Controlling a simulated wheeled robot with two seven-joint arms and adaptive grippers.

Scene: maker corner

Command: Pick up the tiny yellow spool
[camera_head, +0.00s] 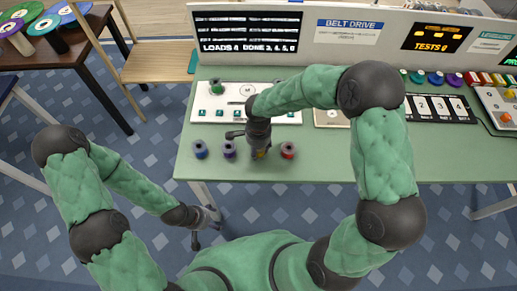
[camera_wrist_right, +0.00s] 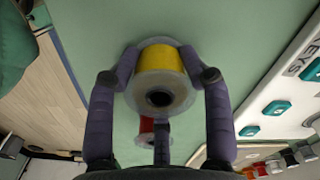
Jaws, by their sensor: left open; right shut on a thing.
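The tiny yellow spool (camera_wrist_right: 158,62) shows large in the right wrist view, with clear flanges and yellow winding, between the fingers of my right gripper (camera_wrist_right: 160,82). That gripper is shut on it. In the head view my right gripper (camera_head: 258,140) points down at the green table, and only a bit of the yellow spool (camera_head: 262,153) shows beneath it. I cannot tell whether the spool touches the table. My left gripper (camera_head: 207,228) is open and empty, off the table's front edge, over the floor.
A blue spool (camera_head: 200,149) and a purple spool (camera_head: 229,149) stand left of my right gripper, a red spool (camera_head: 288,150) close on its right. A white board (camera_head: 222,108) with teal keys lies behind them. The green table (camera_head: 330,165) is clear to the front right.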

